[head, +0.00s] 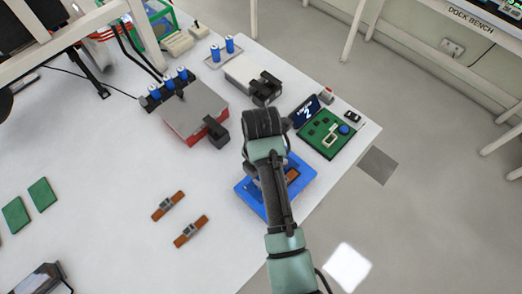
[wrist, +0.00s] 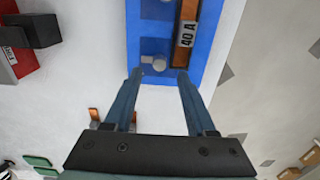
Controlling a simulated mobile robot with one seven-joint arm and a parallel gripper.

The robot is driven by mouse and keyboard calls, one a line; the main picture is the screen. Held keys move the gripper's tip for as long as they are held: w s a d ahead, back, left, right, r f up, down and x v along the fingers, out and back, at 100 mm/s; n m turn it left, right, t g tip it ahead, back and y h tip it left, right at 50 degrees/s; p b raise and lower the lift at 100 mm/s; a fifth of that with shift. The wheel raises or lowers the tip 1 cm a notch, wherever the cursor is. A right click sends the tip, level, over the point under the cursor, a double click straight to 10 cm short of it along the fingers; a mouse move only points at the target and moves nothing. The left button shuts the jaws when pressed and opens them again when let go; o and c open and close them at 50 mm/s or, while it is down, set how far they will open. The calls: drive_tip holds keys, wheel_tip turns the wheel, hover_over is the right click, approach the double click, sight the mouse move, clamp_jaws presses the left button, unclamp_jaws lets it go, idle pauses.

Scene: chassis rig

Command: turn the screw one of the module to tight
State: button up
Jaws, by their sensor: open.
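The module is a blue block (wrist: 210,60) with a brown bar (wrist: 187,12) labelled "40 A" along it. In the head view the blue block (head: 305,180) lies near the table's right edge, partly hidden by my arm. A grey round screw head (wrist: 153,63) shows on the block near its lower end in the wrist view. Another grey piece sits at the top edge, cut off. I cannot tell which is screw one. My gripper (wrist: 160,74) is open and empty, its fingertips around the lower screw in the picture. In the head view my arm hides the fingers.
A red-and-grey box (head: 195,108) with a black block stands to the left. A green board (head: 325,135) and a small display (head: 306,110) reading "2" stand to the right.

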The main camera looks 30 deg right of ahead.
drive_tip(key=shift+f, duration=2.1)
drive_tip(key=shift+c, duration=0.3)
clamp_jaws()
